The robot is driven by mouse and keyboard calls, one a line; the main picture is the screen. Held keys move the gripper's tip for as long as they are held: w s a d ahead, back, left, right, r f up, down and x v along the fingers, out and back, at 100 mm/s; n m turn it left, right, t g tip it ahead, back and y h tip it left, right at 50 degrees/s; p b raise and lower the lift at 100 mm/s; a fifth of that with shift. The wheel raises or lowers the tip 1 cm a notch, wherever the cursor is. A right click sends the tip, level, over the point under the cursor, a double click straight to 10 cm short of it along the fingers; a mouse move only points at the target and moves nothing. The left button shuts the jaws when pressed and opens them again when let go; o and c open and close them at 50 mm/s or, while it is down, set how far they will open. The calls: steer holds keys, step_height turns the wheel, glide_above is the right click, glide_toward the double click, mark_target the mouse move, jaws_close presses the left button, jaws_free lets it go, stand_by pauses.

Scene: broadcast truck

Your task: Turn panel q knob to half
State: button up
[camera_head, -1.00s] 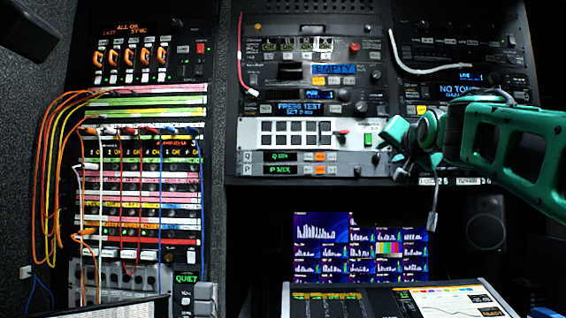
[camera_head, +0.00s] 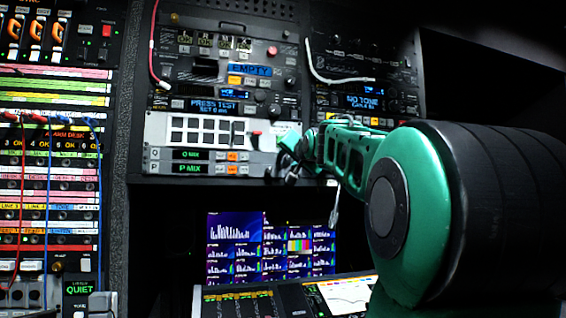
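The Q panel (camera_head: 190,154) is a thin grey rack strip with a green "Q MIX" display and an orange-lit button. It sits just above the P panel (camera_head: 188,169), which has a "P MIX" display. The Q panel's knob is at best a tiny dark shape at the strip's right end, and I cannot read its angle. My gripper (camera_head: 287,164) is small and dark at the end of my green arm, just right of both strips. Its fingers blend into the dark background, so I cannot tell their opening or any contact.
A white panel of dark square keys (camera_head: 206,130) with a red button is directly above. Another rack with a hanging white cable (camera_head: 322,76) stands to the right. Below are a bar-graph monitor (camera_head: 235,240) and a sloped console (camera_head: 255,305). Patch cables hang at left.

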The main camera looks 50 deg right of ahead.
jaws_close()
steer(key=shift+n, duration=0.6)
jaws_free()
steer(key=v, duration=1)
steer(key=shift+s+a, duration=0.25)
steer(key=shift+f, duration=0.15)
